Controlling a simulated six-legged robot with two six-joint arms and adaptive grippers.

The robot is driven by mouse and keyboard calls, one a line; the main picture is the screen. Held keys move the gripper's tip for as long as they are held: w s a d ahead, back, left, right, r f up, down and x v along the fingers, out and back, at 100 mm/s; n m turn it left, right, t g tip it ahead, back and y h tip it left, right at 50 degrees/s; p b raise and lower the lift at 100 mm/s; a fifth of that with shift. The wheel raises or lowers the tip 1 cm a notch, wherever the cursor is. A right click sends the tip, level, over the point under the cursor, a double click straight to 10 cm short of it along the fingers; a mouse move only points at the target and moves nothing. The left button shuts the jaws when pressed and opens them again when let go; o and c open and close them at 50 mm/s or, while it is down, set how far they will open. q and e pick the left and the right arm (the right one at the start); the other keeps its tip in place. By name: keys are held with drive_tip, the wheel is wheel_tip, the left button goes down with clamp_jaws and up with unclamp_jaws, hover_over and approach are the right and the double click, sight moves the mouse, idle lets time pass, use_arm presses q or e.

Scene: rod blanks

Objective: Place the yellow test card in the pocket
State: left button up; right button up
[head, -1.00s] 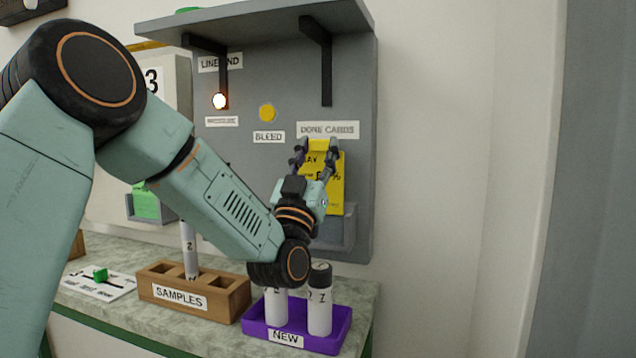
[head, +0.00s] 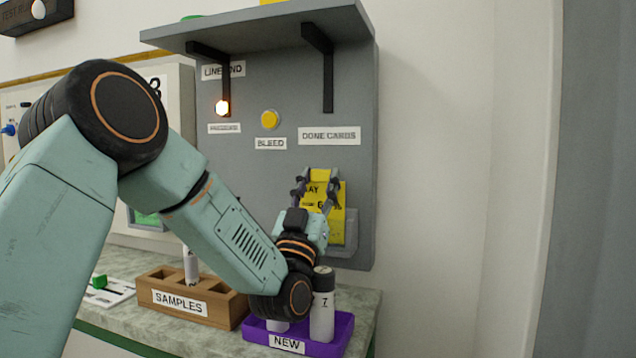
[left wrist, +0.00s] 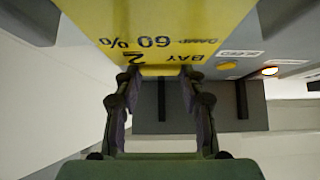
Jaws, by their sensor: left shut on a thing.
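The yellow test card (head: 318,192) stands upright below the DONE CARDS label, its printed face toward me. My left gripper (head: 319,176) is shut on its upper edge. The left wrist view also shows the card (left wrist: 165,25) held at the fingertips (left wrist: 158,76). The grey pocket (head: 351,232) is on the panel behind my wrist and partly hidden by it. The card's lower part overlaps the pocket; its bottom edge is hidden, and I cannot tell how deep it sits. My right gripper is not in view.
The purple NEW tray (head: 338,338) with white bottles (head: 322,312) stands just under my left wrist. The wooden SAMPLES rack (head: 228,308) is to its left. A shelf (head: 262,28) with black brackets juts out above. A yellow BLEED button (head: 270,119) is on the panel.

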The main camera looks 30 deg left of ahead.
use_arm(q)
drive_tip(key=o, duration=1)
drive_tip(key=shift+s, duration=0.15)
drive_tip(key=shift+o, duration=1.3)
drive_tip(key=shift+r, duration=0.1)
drive_tip(key=shift+r+p, duration=0.65)
drive_tip(key=shift+p, duration=0.05)
drive_tip(key=v, duration=0.3)
drive_tip(key=shift+s+f, duration=0.15)
drive_tip(key=shift+f, duration=0.05)
drive_tip(key=s+d+p, duration=0.2)
drive_tip(key=s+d, duration=0.1)
drive_tip(key=s, duration=0.8)
drive_tip(key=shift+s, duration=0.15)
